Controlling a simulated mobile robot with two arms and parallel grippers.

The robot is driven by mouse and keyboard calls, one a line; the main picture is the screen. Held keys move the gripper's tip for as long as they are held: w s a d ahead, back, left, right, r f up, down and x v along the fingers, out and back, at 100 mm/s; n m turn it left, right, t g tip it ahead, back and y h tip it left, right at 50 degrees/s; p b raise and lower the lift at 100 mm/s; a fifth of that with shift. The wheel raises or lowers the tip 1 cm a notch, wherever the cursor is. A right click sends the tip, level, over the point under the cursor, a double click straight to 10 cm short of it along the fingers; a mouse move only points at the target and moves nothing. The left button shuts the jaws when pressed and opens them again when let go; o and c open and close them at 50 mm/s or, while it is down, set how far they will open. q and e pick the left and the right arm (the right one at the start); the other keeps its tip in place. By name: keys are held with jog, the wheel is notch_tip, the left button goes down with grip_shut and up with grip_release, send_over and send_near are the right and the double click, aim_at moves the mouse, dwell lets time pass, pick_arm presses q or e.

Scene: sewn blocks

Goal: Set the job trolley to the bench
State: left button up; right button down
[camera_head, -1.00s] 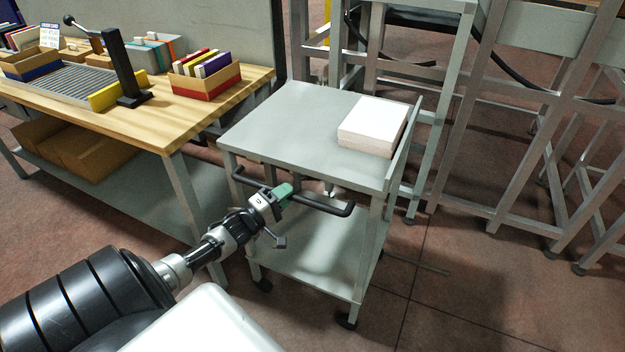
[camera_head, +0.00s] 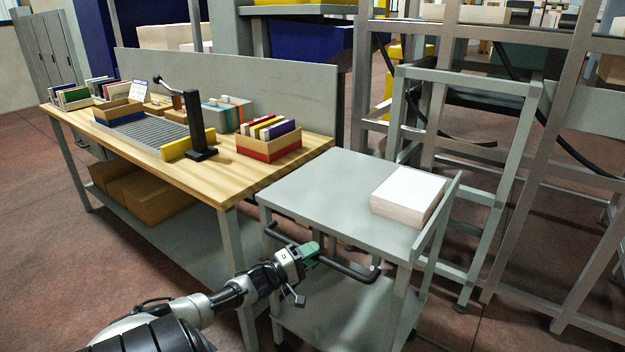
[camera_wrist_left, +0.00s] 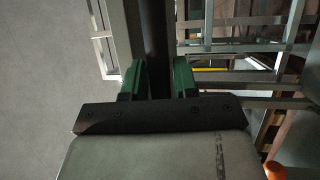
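The grey job trolley (camera_head: 318,185) stands at the right end of the wooden-topped bench (camera_head: 250,180). Its top looks slightly lower than the bench top, with a narrow gap between them at the front corner; I cannot tell whether they touch farther back. The trolley's dark push handle (camera_head: 348,270) faces me. My left gripper (camera_head: 312,252) is on the middle of this handle. In the left wrist view its green fingers (camera_wrist_left: 158,82) lie on both sides of the dark handle bar (camera_wrist_left: 155,40) and look closed on it. My right gripper is out of view.
A white paper stack (camera_head: 408,195) lies on the trolley top. A box of coloured books (camera_head: 268,148) and a black lever stand (camera_head: 200,125) are on the bench. Grey metal frames (camera_head: 500,170) stand close behind and right of the trolley. Floor is open at the left.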

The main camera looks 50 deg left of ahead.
pick_arm(q)
jog(key=shift+o, duration=1.3)
jog(key=shift+s, duration=0.1)
jog(key=v, duration=1)
jog(key=shift+s+f, duration=0.15)
jog(key=shift+s, duration=0.15)
